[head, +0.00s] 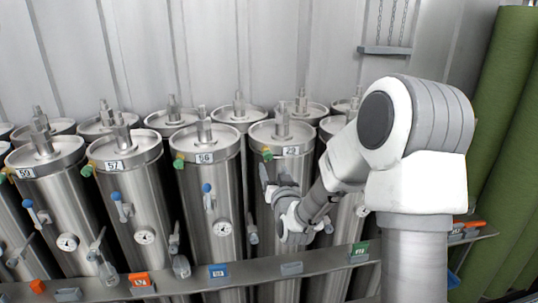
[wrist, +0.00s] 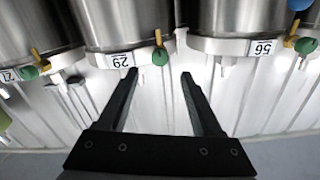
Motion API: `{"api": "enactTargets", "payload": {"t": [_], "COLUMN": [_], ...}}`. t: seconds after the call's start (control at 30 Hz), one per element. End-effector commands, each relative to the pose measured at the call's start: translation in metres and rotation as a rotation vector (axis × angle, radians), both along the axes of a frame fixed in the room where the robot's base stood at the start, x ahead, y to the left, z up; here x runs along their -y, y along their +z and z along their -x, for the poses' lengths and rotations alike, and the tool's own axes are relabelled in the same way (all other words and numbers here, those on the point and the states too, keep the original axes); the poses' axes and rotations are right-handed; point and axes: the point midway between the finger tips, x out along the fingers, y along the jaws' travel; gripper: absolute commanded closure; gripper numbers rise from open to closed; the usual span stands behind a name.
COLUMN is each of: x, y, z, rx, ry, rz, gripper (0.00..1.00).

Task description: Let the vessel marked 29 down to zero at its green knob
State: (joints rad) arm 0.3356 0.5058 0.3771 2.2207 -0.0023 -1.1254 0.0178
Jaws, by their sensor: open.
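The vessel marked 29 (head: 270,134) is a steel cylinder in the front row, left of my arm in the head view. Its white 29 label (wrist: 122,62) shows upside down in the wrist view. Its green knob (wrist: 160,56), on a brass stem, sits below the lid, beside the label; it also shows in the head view (head: 267,153). My gripper (wrist: 160,73) is open and empty. In the wrist view its fingertips straddle the knob's line, with the knob just past them. My gripper and arm hide much of the vessel's front, including any gauge.
Similar vessels stand close on both sides, including those marked 56 (head: 205,158), 57 (head: 113,165) and 59 (head: 26,172), with green and blue knobs. A metal rail (head: 235,275) with coloured tags runs along the front. Green rolls (head: 505,110) stand at the right.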

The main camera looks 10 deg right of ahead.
Motion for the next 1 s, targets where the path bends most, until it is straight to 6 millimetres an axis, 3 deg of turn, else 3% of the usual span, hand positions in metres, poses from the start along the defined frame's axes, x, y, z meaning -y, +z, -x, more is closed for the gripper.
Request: {"api": "enactTargets", "payload": {"t": [0.2,0.4,0.87,1.0], "x": [0.0,0.0,0.0,0.0], "y": [0.001,0.001,0.0,0.0], "z": [-0.04,-0.065,-0.075,-0.075], "rx": [-0.001,-0.001,0.0,0.0], "ry": [-0.001,-0.001,0.0,0.0], "rz": [-0.002,-0.002,0.0,0.0], "gripper": [0.33,0.33,0.33,0.57]}}
